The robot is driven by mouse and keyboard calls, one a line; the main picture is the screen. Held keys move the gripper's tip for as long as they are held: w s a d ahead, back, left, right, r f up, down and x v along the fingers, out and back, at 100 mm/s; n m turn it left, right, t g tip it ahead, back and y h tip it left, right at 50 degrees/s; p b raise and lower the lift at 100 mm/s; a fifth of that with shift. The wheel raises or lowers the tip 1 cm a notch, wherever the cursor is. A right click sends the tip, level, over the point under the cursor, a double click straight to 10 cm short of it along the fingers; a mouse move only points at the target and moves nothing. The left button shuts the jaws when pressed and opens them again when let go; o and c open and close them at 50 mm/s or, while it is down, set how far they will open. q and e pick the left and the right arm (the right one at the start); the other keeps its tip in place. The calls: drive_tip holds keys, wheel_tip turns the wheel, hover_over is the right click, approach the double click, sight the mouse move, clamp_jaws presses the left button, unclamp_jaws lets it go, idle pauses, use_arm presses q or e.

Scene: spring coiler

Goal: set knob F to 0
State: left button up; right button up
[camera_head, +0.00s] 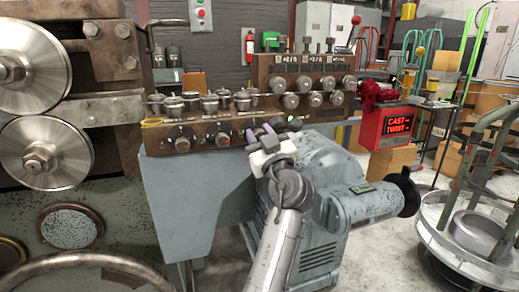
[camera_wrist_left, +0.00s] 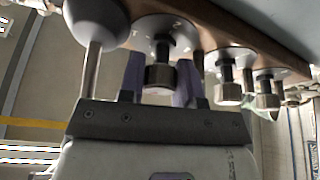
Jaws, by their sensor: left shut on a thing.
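The brown control panel (camera_head: 205,132) on the grey machine carries a row of dark knobs on pale dials. My left gripper (camera_head: 259,134) is at the right part of this row, with its purple fingers on either side of one knob. In the left wrist view the gripper (camera_wrist_left: 160,82) is shut on this knob (camera_wrist_left: 159,78), which hangs below a round marked dial (camera_wrist_left: 160,27). I cannot read a letter F or the dial marks, so I cannot tell the knob's setting. My right gripper is not in view.
Two other knobs (camera_wrist_left: 228,92) (camera_wrist_left: 267,96) sit beside the held one in the wrist view, and a round-ended rod (camera_wrist_left: 95,25) stands close on the other side. A grey motor housing (camera_head: 318,180) is below the panel.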

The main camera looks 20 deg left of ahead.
use_arm(q)
drive_tip(key=shift+n+g+y, duration=0.35)
drive_tip(key=shift+n+g, duration=0.25)
drive_tip(key=shift+n, duration=0.8)
drive_tip(key=shift+n+g+y, duration=0.35)
drive_tip(key=shift+n+g, duration=0.25)
drive_tip(key=shift+n, duration=0.8)
drive_tip(key=o, duration=0.9)
drive_tip(key=shift+p+v, duration=2.4)
drive_tip(key=shift+v, duration=4.5)
drive_tip(key=shift+r, duration=0.1)
